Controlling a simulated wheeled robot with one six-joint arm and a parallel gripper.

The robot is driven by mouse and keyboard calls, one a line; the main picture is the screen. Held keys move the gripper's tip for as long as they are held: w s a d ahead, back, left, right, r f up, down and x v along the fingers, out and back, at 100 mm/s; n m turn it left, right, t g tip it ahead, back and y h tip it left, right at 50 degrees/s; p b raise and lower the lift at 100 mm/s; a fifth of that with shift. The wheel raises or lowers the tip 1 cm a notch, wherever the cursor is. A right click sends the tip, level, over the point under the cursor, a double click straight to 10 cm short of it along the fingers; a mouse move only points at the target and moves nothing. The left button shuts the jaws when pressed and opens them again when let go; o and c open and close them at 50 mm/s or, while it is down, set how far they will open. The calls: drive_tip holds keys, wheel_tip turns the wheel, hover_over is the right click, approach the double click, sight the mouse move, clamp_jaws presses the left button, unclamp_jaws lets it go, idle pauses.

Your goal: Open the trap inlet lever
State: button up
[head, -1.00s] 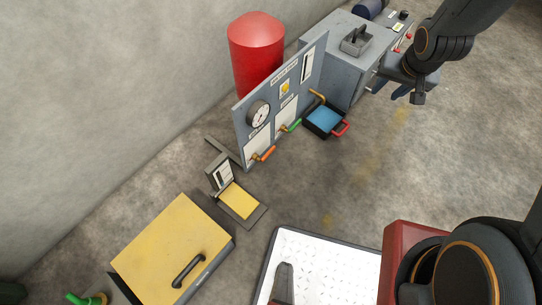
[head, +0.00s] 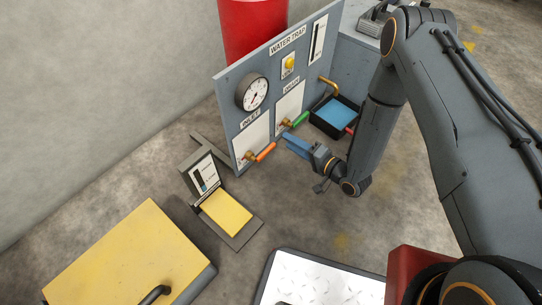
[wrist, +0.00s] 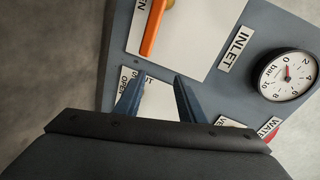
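The orange inlet lever (head: 265,152) sits on the grey water trap panel (head: 228,105), below the gauge and the INLET label (head: 250,119). In the wrist view the orange lever (wrist: 156,28) is at the top, ahead of the fingers. My gripper (head: 287,141) is in front of the panel, just right of the orange lever and apart from it. In the wrist view its two blue fingers (wrist: 159,78) are spread with nothing between them, so it is open.
A green lever (head: 300,119) under the DRAIN label is close to my gripper. A dark tray with blue inside (head: 338,109) stands right of it. A yellow-plated stand (head: 227,213) is on the floor at the left. The floor in front is mostly clear.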

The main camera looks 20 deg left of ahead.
sight(271, 150)
drive_tip(key=s+a+f+m+y+b, duration=0.1)
drive_tip(key=s+f+y+b, duration=0.15)
drive_tip(key=s+f, duration=0.2)
drive_tip(key=b+x, duration=0.1)
drive_tip(key=x, duration=0.1)
drive_tip(key=b+x, duration=0.1)
drive_tip(key=x, duration=0.2)
drive_tip(key=b+x, duration=0.1)
drive_tip(key=x, duration=0.1)
drive_tip(key=shift+w+a+f, duration=0.2)
drive_tip(key=shift+a+f, duration=0.15)
clamp_jaws()
